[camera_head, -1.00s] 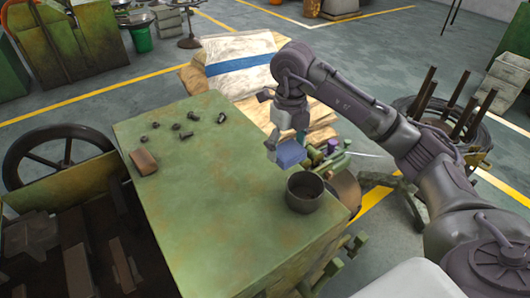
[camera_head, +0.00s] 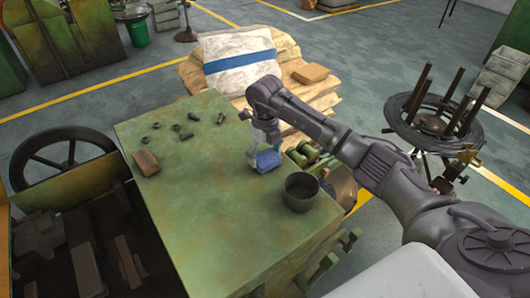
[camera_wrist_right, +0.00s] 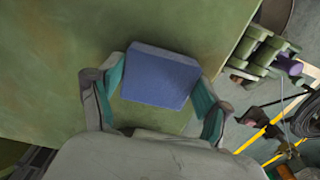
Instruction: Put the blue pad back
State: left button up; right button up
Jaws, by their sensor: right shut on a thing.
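The blue pad (camera_head: 267,160) is a small blue block at the right edge of the green machine top (camera_head: 215,185), behind the dark pot. My right gripper (camera_head: 258,150) is around the pad from above and shut on it. In the right wrist view the pad (camera_wrist_right: 161,76) sits between the two teal-lined fingers of the gripper (camera_wrist_right: 160,88), with green surface behind it. I cannot tell whether the pad touches the top. My left gripper is not in view.
A dark pot (camera_head: 303,191) stands close to the pad, nearer me. A brown block (camera_head: 145,162) and several bolts and nuts (camera_head: 190,116) lie on the left of the top. A sack (camera_head: 240,62) and a tan brick (camera_head: 311,73) lie beyond. The middle is clear.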

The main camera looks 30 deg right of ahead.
aim_at(265, 156)
jog(key=shift+f, duration=0.15)
jog(key=o, duration=1.1)
jog(key=shift+c, duration=0.2)
jog(key=shift+r, duration=0.3)
jog(key=shift+r+b, duration=0.3)
jog(key=shift+r, duration=0.05)
notch_tip(265, 156, up, 11)
jog(key=b, duration=0.3)
